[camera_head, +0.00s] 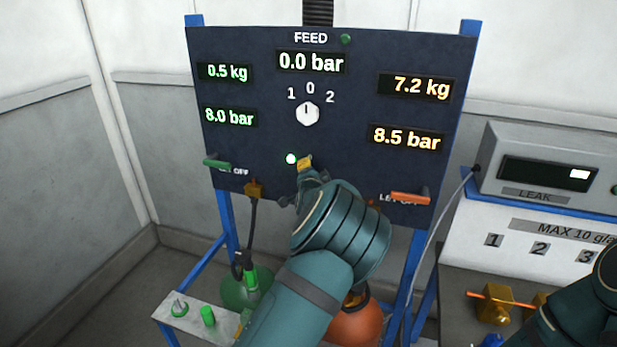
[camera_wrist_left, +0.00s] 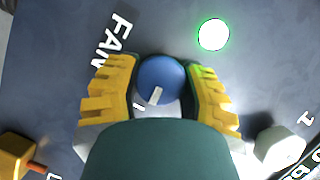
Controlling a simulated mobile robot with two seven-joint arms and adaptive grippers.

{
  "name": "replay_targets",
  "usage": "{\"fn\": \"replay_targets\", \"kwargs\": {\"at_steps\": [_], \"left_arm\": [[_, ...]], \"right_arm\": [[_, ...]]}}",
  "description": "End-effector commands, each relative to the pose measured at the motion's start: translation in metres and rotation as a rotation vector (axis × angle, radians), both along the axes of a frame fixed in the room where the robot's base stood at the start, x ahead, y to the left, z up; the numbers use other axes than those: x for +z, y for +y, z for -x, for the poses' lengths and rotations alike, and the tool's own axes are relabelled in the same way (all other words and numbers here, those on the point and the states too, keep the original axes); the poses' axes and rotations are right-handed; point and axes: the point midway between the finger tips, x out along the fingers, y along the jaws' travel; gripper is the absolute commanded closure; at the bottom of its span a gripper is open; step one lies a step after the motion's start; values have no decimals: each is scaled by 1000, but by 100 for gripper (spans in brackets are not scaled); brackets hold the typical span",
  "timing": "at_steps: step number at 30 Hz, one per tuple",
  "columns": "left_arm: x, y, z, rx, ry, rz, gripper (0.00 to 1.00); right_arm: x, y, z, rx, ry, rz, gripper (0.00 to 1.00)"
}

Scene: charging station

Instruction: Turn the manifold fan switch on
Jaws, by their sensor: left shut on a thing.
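The manifold fan switch is a round blue knob (camera_wrist_left: 160,80) with a white pointer mark, beside a "FAN" label (camera_wrist_left: 114,42). In the left wrist view the yellow fingertips of my left gripper (camera_wrist_left: 160,88) sit on both sides of the knob, shut on it. The pointer mark slants toward the lower left of that view. In the head view my left gripper (camera_head: 305,166) is at the lower middle of the dark panel (camera_head: 270,135) and hides the knob. A lit green lamp (camera_head: 291,158) is just beside it, also in the left wrist view (camera_wrist_left: 213,34).
A white selector knob (camera_head: 308,114) is above my gripper. A green lever (camera_head: 217,162) and an orange lever (camera_head: 410,198) stick out at the panel's sides. Green (camera_head: 245,290) and orange (camera_head: 355,322) cylinders stand below. A leak meter (camera_head: 550,165) is at the right.

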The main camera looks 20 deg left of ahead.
Motion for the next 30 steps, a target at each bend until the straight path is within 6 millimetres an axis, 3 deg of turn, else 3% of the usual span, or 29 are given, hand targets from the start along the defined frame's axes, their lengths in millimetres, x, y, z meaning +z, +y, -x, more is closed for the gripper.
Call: {"fn": "replay_targets", "kwargs": {"at_steps": [9, 26, 27, 29, 30], "left_arm": [[0, 0, 0, 1, -6, -132, 94], [1, 2, 0, 3, -7, -160, 94], [1, 2, 0, 3, -7, -160, 49], [1, 2, 0, 3, -7, -160, 28], [1, 2, 0, 3, -7, -160, 26]], "right_arm": [[-14, 1, -1, 0, -1, 3, 53], [-15, 1, 0, 2, 2, 2, 53], [-15, 1, 0, 2, 2, 2, 53], [-15, 1, 0, 2, 2, 2, 53], [-15, 1, 0, 2, 2, 2, 53]]}}
